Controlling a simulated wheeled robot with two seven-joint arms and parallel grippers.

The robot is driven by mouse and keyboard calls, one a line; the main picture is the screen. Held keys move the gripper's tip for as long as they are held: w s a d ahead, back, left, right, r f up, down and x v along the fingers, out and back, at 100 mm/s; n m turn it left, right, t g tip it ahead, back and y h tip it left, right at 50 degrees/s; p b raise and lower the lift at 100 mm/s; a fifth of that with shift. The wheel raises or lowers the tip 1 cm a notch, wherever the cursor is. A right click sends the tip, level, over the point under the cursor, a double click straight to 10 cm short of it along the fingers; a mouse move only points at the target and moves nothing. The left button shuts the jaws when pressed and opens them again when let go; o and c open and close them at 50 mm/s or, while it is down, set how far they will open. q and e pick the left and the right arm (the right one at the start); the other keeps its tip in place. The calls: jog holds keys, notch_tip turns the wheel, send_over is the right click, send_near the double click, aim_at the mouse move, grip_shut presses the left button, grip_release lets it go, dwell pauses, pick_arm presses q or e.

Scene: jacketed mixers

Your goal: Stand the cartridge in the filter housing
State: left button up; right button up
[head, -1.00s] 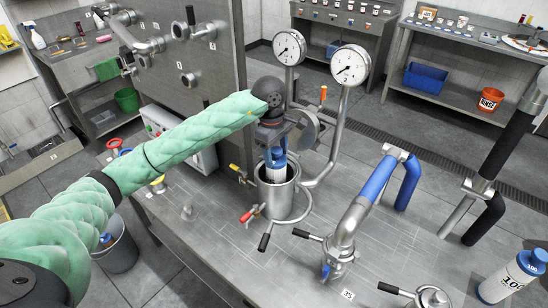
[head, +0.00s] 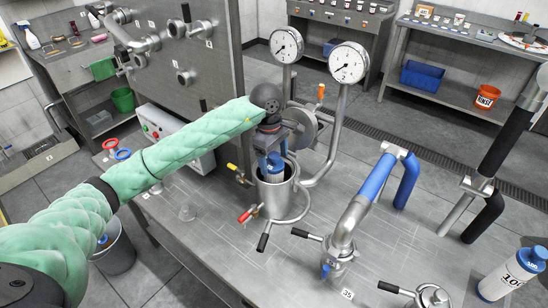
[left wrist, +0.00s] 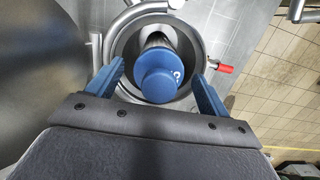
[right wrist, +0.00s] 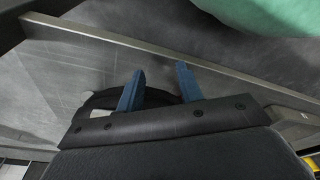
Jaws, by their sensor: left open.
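The filter housing (head: 274,200) is an open steel cup on the bench. The cartridge (head: 273,165) stands in it, with its blue top at the housing's mouth. My left gripper (head: 271,143) points down right above it. In the left wrist view the cartridge's round blue cap (left wrist: 157,78) lies inside the housing's ring (left wrist: 118,45). The left gripper's blue fingers (left wrist: 158,70) are apart on either side of the cap, with gaps. The cartridge's lower body is hidden in the housing. My right gripper (right wrist: 160,68) has its fingers apart, nothing visible between them, away from the housing.
Two pressure gauges (head: 349,63) on pipes stand just behind the housing. A red-handled valve (head: 247,214) is at its front left. A blue-sleeved pipe (head: 366,195) rises to its right. Some bench front is clear.

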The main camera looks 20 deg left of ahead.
pick_arm(q)
notch_tip(320, 180, up, 12)
jog(key=a, duration=0.1)
jog(key=shift+w+a+p, duration=0.25)
jog(key=shift+p, duration=0.05)
dwell(0.6)
